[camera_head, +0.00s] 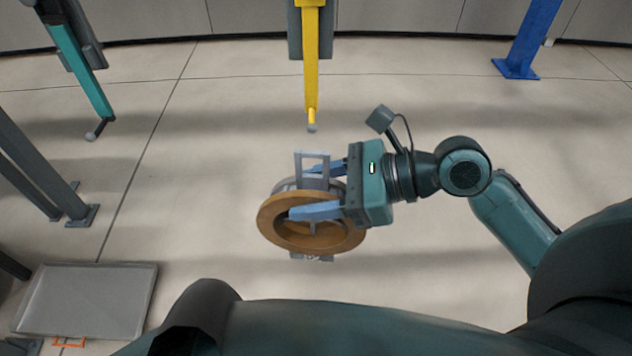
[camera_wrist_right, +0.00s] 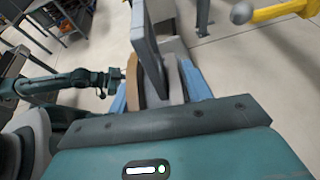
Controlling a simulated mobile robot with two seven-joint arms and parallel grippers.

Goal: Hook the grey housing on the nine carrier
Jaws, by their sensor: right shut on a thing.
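The grey housing (camera_head: 311,183) has an upright rectangular loop on top and a wide brown ring around its lower body. My right gripper (camera_head: 298,192) is shut on it from the right, with blue fingers on its near and far sides, and holds it in the air. In the right wrist view the housing's grey frame (camera_wrist_right: 148,45) stands up between the fingers. A yellow carrier arm (camera_head: 312,70) hangs beyond the housing, its grey tip apart from the loop. I cannot read any carrier number. My left gripper (camera_wrist_right: 116,74) is small in the right wrist view, its jaws unclear.
A teal carrier arm (camera_head: 80,70) hangs at the upper left. A grey tray (camera_head: 88,298) is at the lower left, beside grey posts (camera_head: 45,160). A blue post (camera_head: 528,38) stands at the upper right. The floor around the housing looks clear.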

